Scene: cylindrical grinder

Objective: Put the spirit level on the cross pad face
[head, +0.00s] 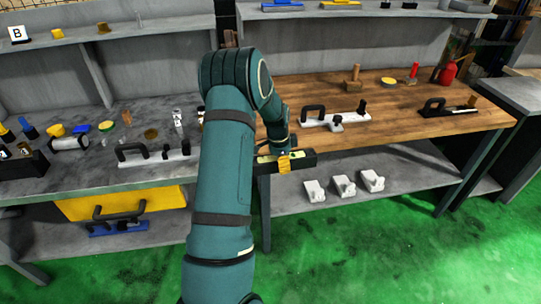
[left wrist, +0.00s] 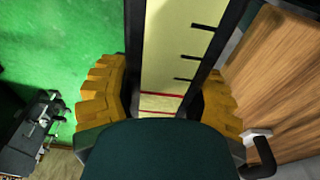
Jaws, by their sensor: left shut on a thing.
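My left gripper (head: 285,163) is shut on the spirit level (head: 305,158), a dark bar with a pale yellow-green window. It holds the level out in front of the wooden table's near edge, apart from the tabletop as far as I can tell. In the left wrist view the yellow fingers (left wrist: 163,104) stand on both sides of the spirit level (left wrist: 178,50), whose pale face shows black marks and red lines between dark edges. I cannot tell which surface is the cross pad face. My right gripper is not in view.
The wooden table (head: 400,135) carries a white plate with a black handle (head: 338,118), a dark handled bar (head: 447,108) and a red can (head: 447,74). The grey bench (head: 75,180) holds another handled plate and small parts. White blocks (head: 343,186) lie on the lower shelf. Green floor is clear in front.

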